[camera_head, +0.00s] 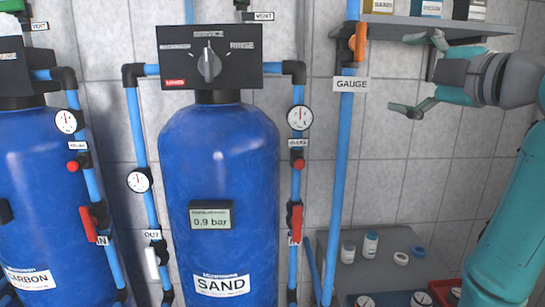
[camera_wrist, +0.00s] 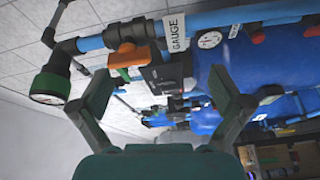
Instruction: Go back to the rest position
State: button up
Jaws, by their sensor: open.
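My gripper (camera_head: 420,75) is at the upper right in the head view, open and empty, with its fingers pointing left toward the blue gauge pipe. A gap shows between the fingertips and the pipe. In the wrist view my gripper (camera_wrist: 180,95) shows its two fingers spread wide with nothing between them. The orange valve handle (camera_head: 361,42) sits on the gauge pipe (camera_head: 342,160), to the left of the fingers. In the wrist view the orange handle (camera_wrist: 127,58) lies beyond the left finger, near the GAUGE label (camera_wrist: 176,32).
A blue SAND tank (camera_head: 220,160) with a black knob head stands in the middle, and a CARBON tank (camera_head: 45,200) at the left. A grey shelf (camera_head: 440,28) with boxes is above my gripper.

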jog(key=w+f+m+h, duration=0.1)
jog(key=w+f+m, duration=0.25)
jog(key=f, duration=0.95)
jog(key=w+f+m+h, duration=0.15)
jog(key=f+m, duration=0.35)
jog(key=f, duration=0.8)
jog(key=s+a+f+m+h, duration=0.1)
jog(key=s+f+m, duration=0.25)
jog(key=f, duration=0.75)
jog(key=s+f+m+h, duration=0.25)
jog(key=s+f, duration=0.25)
jog(key=f, duration=0.6)
jog(key=s+a+f+m+g+h, duration=0.1)
jog(key=s+f+m, duration=0.1)
jog(key=s+f, duration=0.65)
jog(key=s+a+f+m, duration=0.1)
jog(key=s+f+m, duration=0.35)
jog(key=s, duration=0.75)
jog(key=s+a+f+g, duration=0.1)
jog(key=s+a, duration=0.1)
jog(key=s, duration=2)
jog(key=shift+s, duration=0.15)
